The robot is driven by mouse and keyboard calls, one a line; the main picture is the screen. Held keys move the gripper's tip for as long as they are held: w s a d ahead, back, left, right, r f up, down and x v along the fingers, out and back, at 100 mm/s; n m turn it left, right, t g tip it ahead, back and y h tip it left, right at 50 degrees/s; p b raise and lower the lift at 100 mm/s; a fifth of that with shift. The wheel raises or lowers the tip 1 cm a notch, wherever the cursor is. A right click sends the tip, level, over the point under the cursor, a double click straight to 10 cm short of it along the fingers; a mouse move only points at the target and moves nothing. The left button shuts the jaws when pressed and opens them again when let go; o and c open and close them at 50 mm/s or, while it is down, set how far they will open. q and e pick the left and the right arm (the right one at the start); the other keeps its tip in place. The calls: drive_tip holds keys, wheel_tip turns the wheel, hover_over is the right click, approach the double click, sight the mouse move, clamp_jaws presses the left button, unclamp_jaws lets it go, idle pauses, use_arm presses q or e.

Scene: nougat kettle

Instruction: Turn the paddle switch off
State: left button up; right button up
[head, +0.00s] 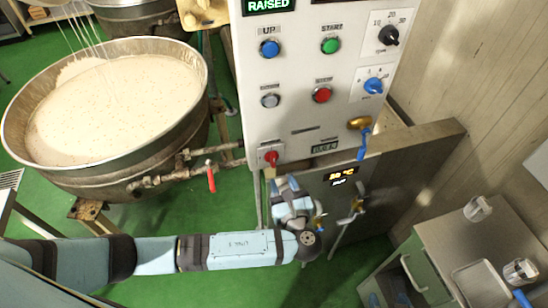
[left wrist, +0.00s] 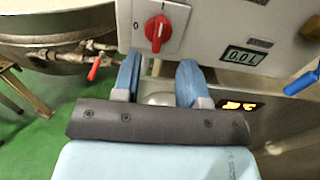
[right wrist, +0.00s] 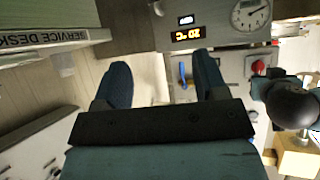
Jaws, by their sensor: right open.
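A red rotary switch (head: 271,157) sits on a white plate at the lower left of the control panel. In the left wrist view the red switch (left wrist: 157,32) has its handle roughly upright, with a "0" mark to its left. I cannot read a label naming it the paddle switch. My left gripper (head: 281,183) is just below the switch, and its fingers point up toward the panel. In the left wrist view the left gripper (left wrist: 159,80) is open, with the switch beyond its fingertips, untouched. My right gripper (right wrist: 163,80) is open and empty, away from the panel.
The panel also bears buttons, a black dial (head: 389,36) and a blue knob (head: 373,86). A kettle (head: 196,80) of pale mass with a red-handled valve (head: 211,178) stands left. A brass tap with a blue lever (head: 363,143) juts out right. A cart (head: 440,250) stands lower right.

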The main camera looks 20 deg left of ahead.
sight(274, 161)
use_arm(q)
drive_tip(key=p+x, duration=0.1)
drive_tip(key=x, duration=0.7)
drive_tip(key=shift+w+a, duration=0.2)
drive_tip(key=shift+a, duration=0.05)
clamp_jaws()
